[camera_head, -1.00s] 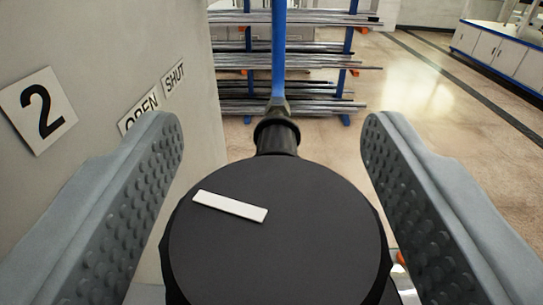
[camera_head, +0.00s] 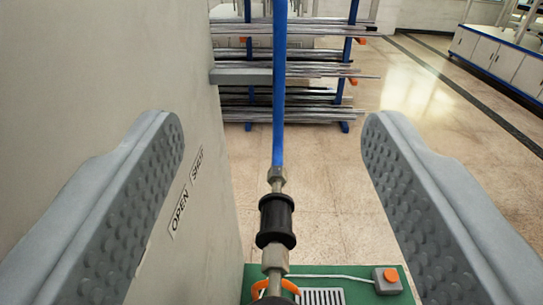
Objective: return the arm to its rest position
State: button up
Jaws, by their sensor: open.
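My gripper (camera_head: 272,140) is open in the camera_head view, with its two grey dimpled fingers wide apart at left and right. Nothing is held between them. Beyond the gap, a blue hose (camera_head: 279,90) runs down to a metal fitting and a black cylindrical coupling (camera_head: 276,220). The fingers do not touch these. The rest of my arm is not in view.
A pale wall with OPEN (camera_head: 180,213) and SHUT (camera_head: 196,166) labels stands close on the left. Below is a green surface (camera_head: 335,270) with a grey box with an orange button (camera_head: 387,280). A rack of metal bars (camera_head: 300,70) stands behind; open floor lies right.

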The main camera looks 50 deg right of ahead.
jog(key=shift+r, duration=0.2)
dwell(0.3)
jog(key=s+d+f+n+t+y, duration=0.2)
jog(key=s+d+f+n+y, duration=0.65)
jog(key=f, duration=0.45)
jog(key=s+d+f+n+t+y, duration=0.1)
jog(key=s+d+f+t+y, duration=0.1)
jog(key=s+f, duration=0.9)
jog(key=s+d+f+n+t+y, duration=0.1)
jog(key=s+f+y, duration=0.3)
jog(key=s+f, duration=0.7)
jog(key=shift+s+d+f+t, duration=0.3)
jog(key=shift+s+d+t, duration=0.2)
jog(key=shift+s+t, duration=0.6)
jog(key=shift+r, duration=0.1)
dwell(1.1)
